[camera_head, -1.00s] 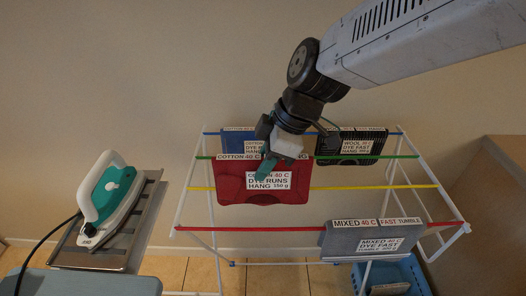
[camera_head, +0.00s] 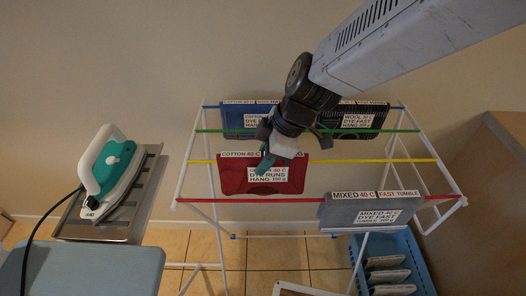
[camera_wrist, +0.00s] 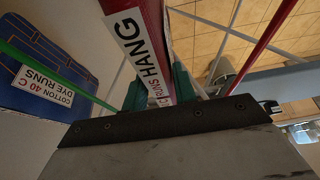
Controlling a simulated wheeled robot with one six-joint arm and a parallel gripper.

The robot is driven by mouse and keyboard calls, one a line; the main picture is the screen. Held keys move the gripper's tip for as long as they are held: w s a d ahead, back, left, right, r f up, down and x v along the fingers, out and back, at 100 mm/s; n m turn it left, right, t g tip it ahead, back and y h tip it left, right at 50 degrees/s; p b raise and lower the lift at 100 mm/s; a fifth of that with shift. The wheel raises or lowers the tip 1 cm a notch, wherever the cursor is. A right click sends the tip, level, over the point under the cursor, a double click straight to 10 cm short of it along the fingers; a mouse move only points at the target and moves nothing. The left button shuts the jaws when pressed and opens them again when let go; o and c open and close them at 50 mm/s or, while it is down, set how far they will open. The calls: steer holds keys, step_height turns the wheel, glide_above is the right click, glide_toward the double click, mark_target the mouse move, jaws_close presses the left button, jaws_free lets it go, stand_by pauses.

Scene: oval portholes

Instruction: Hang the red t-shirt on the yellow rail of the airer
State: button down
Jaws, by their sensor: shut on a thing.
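The folded red t-shirt (camera_head: 240,180), labelled cotton 40 C, dye runs, hang, is held by my gripper (camera_head: 266,160). In the wrist view the green fingers (camera_wrist: 158,90) are shut on the shirt's top edge (camera_wrist: 152,22). The yellow rail (camera_head: 370,160) of the airer crosses behind the shirt's upper part in the head view. The shirt hides that stretch of rail, so I cannot tell whether it rests on it. The rest of the yellow rail is bare.
A blue garment (camera_head: 232,118) and a black one (camera_head: 372,122) hang on the blue rail at the back. The green rail (camera_head: 405,131) is in front of them. A grey garment (camera_head: 345,212) hangs on the red rail (camera_head: 275,199). An iron (camera_head: 110,178) stands at left.

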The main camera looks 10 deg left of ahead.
steer(key=shift+f, duration=0.2)
steer(key=c, duration=1)
jaws_free()
steer(key=shift+c, duration=0.2)
